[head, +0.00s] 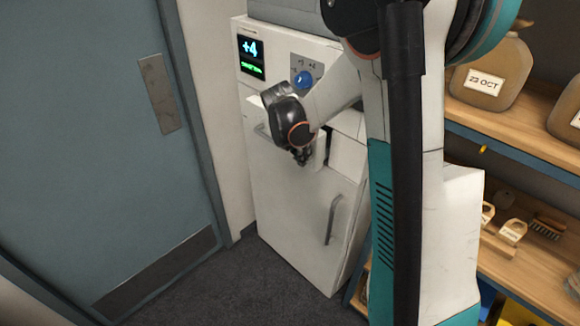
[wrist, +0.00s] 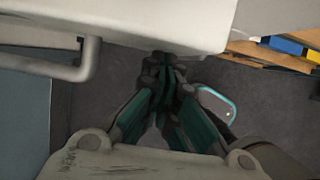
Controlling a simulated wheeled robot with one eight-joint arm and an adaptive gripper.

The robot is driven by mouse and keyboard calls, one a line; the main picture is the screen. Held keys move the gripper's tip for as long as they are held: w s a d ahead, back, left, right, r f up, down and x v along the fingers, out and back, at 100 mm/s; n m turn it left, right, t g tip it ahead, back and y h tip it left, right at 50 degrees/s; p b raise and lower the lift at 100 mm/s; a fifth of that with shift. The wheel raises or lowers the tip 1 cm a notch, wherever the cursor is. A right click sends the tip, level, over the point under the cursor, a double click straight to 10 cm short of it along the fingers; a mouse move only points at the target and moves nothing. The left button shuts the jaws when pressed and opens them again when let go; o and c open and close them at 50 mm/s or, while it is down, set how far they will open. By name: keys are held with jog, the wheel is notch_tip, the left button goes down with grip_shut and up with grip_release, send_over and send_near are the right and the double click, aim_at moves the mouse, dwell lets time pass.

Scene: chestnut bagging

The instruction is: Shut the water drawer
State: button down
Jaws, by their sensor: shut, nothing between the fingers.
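The white cabinet (head: 285,190) stands against the wall beside the blue door. A white box-like part that looks like the water drawer (head: 347,158) juts from its upper right front, with a dark gap beside its front panel; my arm and gripper hide part of it. My gripper (head: 302,157) is shut and empty in front of the cabinet, close to this panel. In the wrist view the shut fingertips (wrist: 163,60) meet the lower edge of a white block (wrist: 150,22) in the picture; I cannot tell whether they touch it.
The cabinet has a lit display (head: 252,57), a blue knob (head: 303,78) and a lower door handle (head: 333,218). A grey handle bar (wrist: 75,68) is left of my fingers in the wrist view. Wooden shelves (head: 500,125) with jars and brushes stand at right. The floor (head: 240,285) in front is clear.

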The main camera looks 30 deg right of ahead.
jog(key=shift+w+d, duration=0.2)
jog(key=shift+d, duration=0.35)
jog(key=shift+w+d, duration=0.15)
jog(key=shift+d, duration=0.35)
jog(key=s+a+r+t+h+p, duration=0.1)
jog(key=s+a+r+h+p, duration=0.25)
jog(key=a+r, duration=0.55)
jog(key=shift+h, duration=0.45)
jog(key=x, duration=0.4)
jog(key=b+x, duration=0.1)
jog(key=x, duration=0.2)
jog(key=a+b+x, duration=0.1)
jog(key=x, duration=0.3)
jog(key=shift+d+f, duration=0.35)
jog(key=shift+f, duration=0.35)
jog(key=shift+w+d, duration=0.25)
jog(key=shift+d, duration=0.45)
